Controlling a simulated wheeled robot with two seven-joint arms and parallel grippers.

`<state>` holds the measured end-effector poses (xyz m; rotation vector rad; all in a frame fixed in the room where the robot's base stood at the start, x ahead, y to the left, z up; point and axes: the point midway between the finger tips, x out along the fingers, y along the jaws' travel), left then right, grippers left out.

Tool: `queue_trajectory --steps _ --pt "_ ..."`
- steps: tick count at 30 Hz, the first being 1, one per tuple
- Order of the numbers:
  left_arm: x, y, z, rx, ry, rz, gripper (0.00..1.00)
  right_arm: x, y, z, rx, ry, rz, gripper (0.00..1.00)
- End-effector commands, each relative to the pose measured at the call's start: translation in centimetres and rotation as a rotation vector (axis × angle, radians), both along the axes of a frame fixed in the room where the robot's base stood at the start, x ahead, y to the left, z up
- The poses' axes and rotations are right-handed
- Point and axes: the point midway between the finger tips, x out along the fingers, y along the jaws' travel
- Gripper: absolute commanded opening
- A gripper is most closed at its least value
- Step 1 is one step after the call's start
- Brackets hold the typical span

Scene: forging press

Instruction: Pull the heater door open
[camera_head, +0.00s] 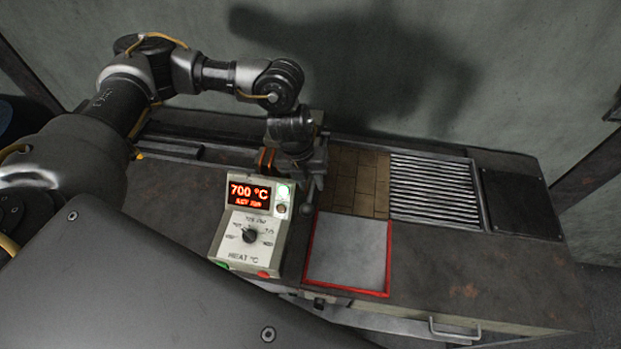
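My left arm comes in from the left and reaches over the back of the bench. My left gripper (292,160) points down behind the control box; its fingers are small and dark, and I cannot tell if they are open or touching anything. The control box (238,252) has a red display reading 700 °C, a dial and the label HEAT °C. I cannot make out a heater door for certain. A metal handle (455,331) shows on the bench's front side at the lower right. My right gripper is not in view.
The bench (470,272) carries a red-framed grey plate (348,250), a brick-patterned patch (358,183), a slatted grate (432,188) and a dark plate (522,204). A grey wall stands behind. The bench's right front is clear. A dark panel hides the lower left.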

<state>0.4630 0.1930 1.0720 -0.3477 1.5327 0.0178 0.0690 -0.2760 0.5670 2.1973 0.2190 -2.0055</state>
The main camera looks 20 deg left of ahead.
Motion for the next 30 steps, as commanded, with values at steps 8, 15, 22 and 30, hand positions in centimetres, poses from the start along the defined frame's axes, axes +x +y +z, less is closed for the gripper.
queue_trajectory --steps 8,15,22,30 --pt "0.0 0.0 0.0 0.0 0.0 0.0 0.04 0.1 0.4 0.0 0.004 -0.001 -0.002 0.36" --pt "0.0 0.0 0.1 0.0 -0.001 0.0 0.0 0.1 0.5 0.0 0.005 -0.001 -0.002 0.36" --pt "0.3 0.0 0.5 -0.005 0.013 0.002 0.0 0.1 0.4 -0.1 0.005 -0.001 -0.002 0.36" --pt "1.6 0.3 3.5 -0.038 0.132 0.005 0.0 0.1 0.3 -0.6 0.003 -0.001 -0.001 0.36"
